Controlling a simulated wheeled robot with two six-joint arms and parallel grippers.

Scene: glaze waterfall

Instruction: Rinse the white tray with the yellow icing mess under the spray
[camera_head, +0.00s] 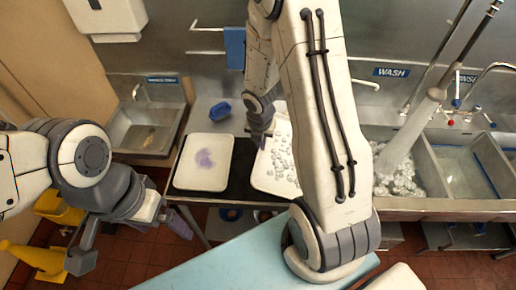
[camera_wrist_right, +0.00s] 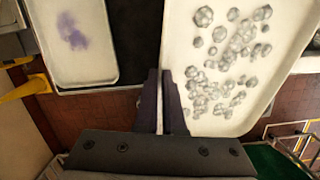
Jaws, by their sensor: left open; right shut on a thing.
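A white tray (camera_head: 268,178) covered with clear bubbles lies on the dark surface left of the sinks, partly hidden by my right arm. It also shows in the right wrist view (camera_wrist_right: 185,45). I see no yellow icing on it. My right gripper (camera_head: 261,138) is shut on this tray's left edge, with its two fingers close together there in the wrist view (camera_wrist_right: 160,90). A second white tray (camera_head: 185,175) with a purple smear lies to the left. My left gripper (camera_head: 125,230) is open and empty at the lower left. The spray (camera_head: 400,148) falls into the foamy sink.
A sink (camera_head: 435,207) under the WASH sign (camera_head: 391,72) holds foam, with another basin to its right. A small hand basin (camera_head: 148,137) is at the left. A blue box (camera_head: 220,110) sits behind the trays. A light-blue surface (camera_head: 220,262) is in front. Yellow objects (camera_head: 40,258) stand lower left.

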